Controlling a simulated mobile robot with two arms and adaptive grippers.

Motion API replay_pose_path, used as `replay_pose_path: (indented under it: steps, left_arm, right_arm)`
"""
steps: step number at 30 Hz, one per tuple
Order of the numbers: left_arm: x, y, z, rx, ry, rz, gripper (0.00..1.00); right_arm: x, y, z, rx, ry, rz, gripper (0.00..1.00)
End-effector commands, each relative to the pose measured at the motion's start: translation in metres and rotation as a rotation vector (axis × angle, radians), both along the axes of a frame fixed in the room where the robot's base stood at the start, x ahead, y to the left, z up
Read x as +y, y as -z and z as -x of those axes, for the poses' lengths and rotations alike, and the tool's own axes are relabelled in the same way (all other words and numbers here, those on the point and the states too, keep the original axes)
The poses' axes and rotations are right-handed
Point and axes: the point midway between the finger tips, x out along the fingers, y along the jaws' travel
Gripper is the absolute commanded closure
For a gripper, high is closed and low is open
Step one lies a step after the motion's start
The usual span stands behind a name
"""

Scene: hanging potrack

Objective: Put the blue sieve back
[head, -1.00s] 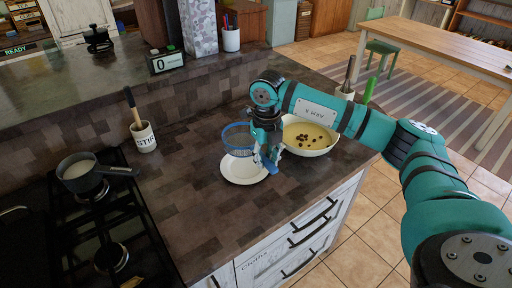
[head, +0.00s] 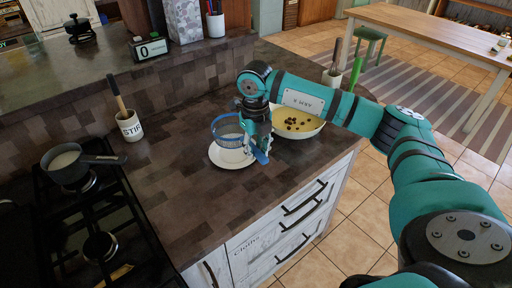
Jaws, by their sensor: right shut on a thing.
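The blue sieve (head: 228,128) has a round blue rim and a mesh bowl. It is in the middle of the head view, above or on a white plate (head: 222,162); I cannot tell if it touches. My right gripper (head: 259,150) comes in from the right and is shut on the sieve, with a blue piece, likely its handle, showing at the fingertips. The fingers hide part of the sieve. My left gripper is not in view.
A yellow-filled bowl (head: 306,124) with dark bits stands just right of the gripper. A saucepan (head: 66,160) sits on the stove at left. A utensil cup (head: 130,126) stands near the backsplash. The counter (head: 180,185) between the stove and plate is clear.

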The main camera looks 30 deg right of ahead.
Motion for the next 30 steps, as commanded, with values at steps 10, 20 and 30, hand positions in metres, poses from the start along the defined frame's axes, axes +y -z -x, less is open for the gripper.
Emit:
replay_pose_path:
  steps: [10,20,30]
  left_arm:
    - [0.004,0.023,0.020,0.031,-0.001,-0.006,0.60]
    - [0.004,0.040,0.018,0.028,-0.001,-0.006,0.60]
    - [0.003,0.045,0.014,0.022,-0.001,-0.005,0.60]
  right_arm:
    - [0.000,0.027,0.000,-0.001,0.000,0.000,1.00]
    - [0.000,0.050,0.000,-0.002,0.000,0.000,1.00]
    - [0.000,0.058,0.000,-0.002,0.000,0.000,1.00]
